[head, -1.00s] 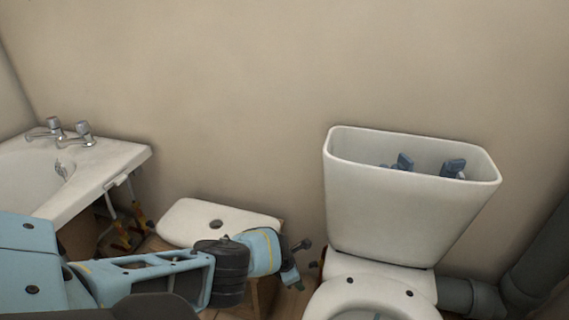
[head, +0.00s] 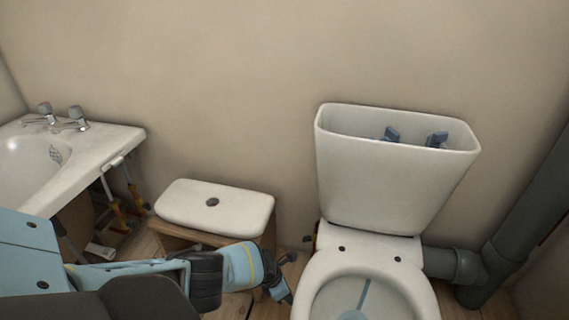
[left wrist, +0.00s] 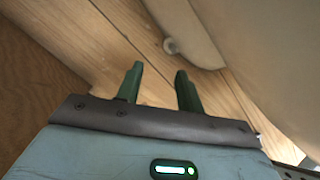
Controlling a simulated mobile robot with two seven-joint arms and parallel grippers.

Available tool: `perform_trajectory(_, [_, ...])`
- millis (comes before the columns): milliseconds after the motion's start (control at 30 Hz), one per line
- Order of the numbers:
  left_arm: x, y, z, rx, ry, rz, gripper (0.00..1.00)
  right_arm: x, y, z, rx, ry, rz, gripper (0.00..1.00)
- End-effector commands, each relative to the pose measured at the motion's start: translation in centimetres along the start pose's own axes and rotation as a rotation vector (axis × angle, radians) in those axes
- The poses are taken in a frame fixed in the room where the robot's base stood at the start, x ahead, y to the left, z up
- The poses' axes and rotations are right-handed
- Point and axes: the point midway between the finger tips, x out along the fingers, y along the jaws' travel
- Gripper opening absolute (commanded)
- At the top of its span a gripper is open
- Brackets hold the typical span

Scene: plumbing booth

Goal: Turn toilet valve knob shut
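The toilet (head: 375,245) stands right of centre in the head view, with its open cistern (head: 385,185) against the wall. A small dark and orange-brown fitting (head: 310,240), which looks like the valve knob, shows at the wall just left of the toilet, partly hidden behind it. My left gripper (head: 286,294) is low beside the bowl's left side, below and nearer than this fitting. In the left wrist view its two green fingers (left wrist: 158,86) are apart with nothing between them. No knob is clear in that view. My right gripper is not in view.
A wooden stool with a white top (head: 213,205) stands left of the toilet. A white basin or bath with taps (head: 90,155) is far left. Grey waste pipe (head: 455,264) runs at the right.

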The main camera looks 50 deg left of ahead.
Motion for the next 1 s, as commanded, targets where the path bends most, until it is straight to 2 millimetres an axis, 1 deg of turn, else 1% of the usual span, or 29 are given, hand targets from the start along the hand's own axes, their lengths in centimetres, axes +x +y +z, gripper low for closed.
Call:
perform_trajectory(33, [0.5, -0.7, -0.7, -0.014, -0.004, -0.016, 0.37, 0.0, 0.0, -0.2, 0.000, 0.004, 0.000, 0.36])
perform_trajectory(200, [1.5, -2.6, -2.4, -0.056, -0.019, -0.057, 0.37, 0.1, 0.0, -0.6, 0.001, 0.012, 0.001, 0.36])
perform_trajectory(433, [2.5, -4.8, -4.4, -0.108, -0.040, -0.102, 0.37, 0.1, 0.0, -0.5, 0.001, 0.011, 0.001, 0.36])
perform_trajectory(633, [2.8, -5.5, -5.1, -0.130, -0.049, -0.117, 0.37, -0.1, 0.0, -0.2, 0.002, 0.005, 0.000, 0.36])
perform_trajectory(1000, [2.8, -5.6, -5.2, -0.132, -0.051, -0.119, 0.37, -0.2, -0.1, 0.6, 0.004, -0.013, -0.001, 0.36])
